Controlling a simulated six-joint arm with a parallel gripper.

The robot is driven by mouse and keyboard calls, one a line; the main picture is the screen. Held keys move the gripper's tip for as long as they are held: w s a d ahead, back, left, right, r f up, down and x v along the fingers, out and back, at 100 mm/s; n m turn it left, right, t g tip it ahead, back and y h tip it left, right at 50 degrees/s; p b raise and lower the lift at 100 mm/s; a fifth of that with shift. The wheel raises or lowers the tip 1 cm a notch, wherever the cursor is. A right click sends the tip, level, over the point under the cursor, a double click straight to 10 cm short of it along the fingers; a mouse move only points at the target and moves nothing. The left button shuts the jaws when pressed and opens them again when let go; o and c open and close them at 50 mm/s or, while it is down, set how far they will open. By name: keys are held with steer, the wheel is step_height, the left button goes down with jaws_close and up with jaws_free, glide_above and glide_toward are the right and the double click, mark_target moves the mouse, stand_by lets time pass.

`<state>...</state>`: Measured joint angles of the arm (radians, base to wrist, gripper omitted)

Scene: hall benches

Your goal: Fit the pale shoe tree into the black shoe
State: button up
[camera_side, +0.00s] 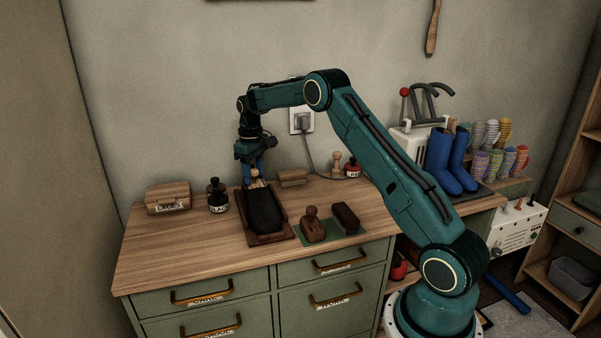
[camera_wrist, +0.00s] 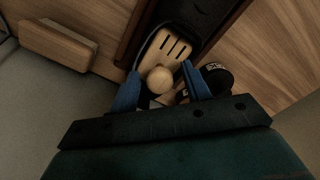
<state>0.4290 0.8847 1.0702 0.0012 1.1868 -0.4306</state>
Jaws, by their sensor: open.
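The black shoe (camera_side: 264,212) lies on a dark brown tray (camera_side: 284,229) on the bench. The pale shoe tree (camera_side: 257,183) is at the shoe's rear opening. In the wrist view, the slotted body of the shoe tree (camera_wrist: 168,48) lies within the dark rim of the shoe (camera_wrist: 204,12), its round knob facing me. How deep its front reaches is hidden. My gripper (camera_side: 253,169) is over the rear of the shoe, pointing down. Its blue fingers (camera_wrist: 161,80) stand open on either side of the knob, with a gap visible beside it.
A dark bottle (camera_side: 218,197) and a wooden box (camera_side: 168,197) stand left of the tray. Two brushes, one nearer (camera_side: 313,226) and one darker (camera_side: 345,215), lie on a green mat at right. A wooden block (camera_side: 293,178) is behind. The bench's front left is clear.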

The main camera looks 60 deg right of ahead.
mark_target(253, 171)
step_height(253, 171, up, 12)
stand_by(0.6)
steer(key=shift+r, duration=0.1)
stand_by(0.4)
steer(key=s+a+r+t, duration=0.3)
steer(key=s+a+r, duration=0.9)
steer(key=s+a, duration=0.35)
steer(key=s+a+f+t, duration=0.1)
steer(key=s+a+f, duration=0.1)
steer(key=s, duration=0.5)
steer(key=s+a+f, duration=0.3)
steer(key=s+a, duration=0.1)
steer(key=s, duration=0.3)
steer(key=s+a+f+t, duration=0.1)
steer(key=s+a+f, duration=0.1)
steer(key=s, duration=0.5)
steer(key=shift+s+a+f+t, duration=0.3)
steer(key=shift+a+f, duration=0.05)
steer(key=shift+a, duration=0.45)
